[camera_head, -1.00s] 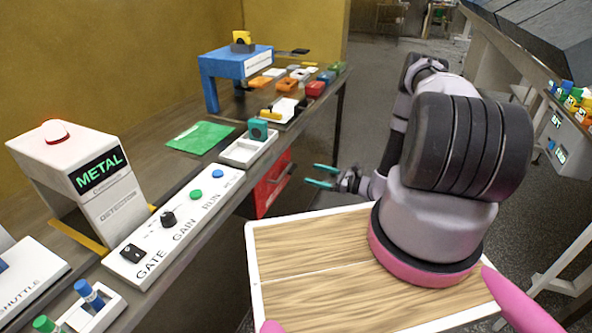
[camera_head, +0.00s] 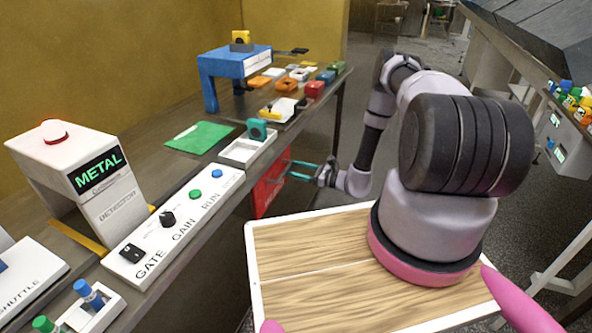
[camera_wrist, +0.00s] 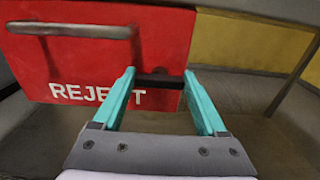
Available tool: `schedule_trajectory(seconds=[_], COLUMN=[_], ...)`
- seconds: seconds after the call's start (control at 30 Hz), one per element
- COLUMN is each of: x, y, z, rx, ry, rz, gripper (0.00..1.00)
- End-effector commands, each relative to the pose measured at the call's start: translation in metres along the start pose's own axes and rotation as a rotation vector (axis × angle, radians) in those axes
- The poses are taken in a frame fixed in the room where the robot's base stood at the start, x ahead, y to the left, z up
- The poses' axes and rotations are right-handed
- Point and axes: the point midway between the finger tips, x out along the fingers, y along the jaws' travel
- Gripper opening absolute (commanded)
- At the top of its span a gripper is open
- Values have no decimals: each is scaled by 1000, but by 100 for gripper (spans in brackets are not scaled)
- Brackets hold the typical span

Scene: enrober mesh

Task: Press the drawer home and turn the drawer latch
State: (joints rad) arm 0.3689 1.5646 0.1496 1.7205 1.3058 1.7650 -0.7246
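The red drawer (camera_head: 267,194), lettered REJECT, is under the bench in the head view. I cannot tell whether the drawer is fully in. A short black bar (camera_wrist: 160,81), which looks like the latch, lies crosswise at the drawer's right side. My gripper (camera_head: 287,170) is at the drawer front. In the wrist view its teal fingers (camera_wrist: 159,76) are spread, with the black bar showing between their tips. Contact is unclear.
The bench holds a white control panel (camera_head: 172,222), a metal detector (camera_head: 110,205), a green sheet (camera_head: 199,137) and a blue stand (camera_head: 235,60) above the drawer. My arm's side has open floor (camera_head: 330,195). Another table stands at the right.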

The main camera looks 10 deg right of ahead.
Motion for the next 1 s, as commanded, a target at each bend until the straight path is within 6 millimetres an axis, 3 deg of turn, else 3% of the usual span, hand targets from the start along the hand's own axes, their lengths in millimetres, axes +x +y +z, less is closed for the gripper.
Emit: schedule_trajectory(seconds=[0.47,1.0], x=[0,0], y=[-1,-2], z=[0,-1], rx=[99,574], ry=[1,1], rz=[0,1], gripper=[19,19])
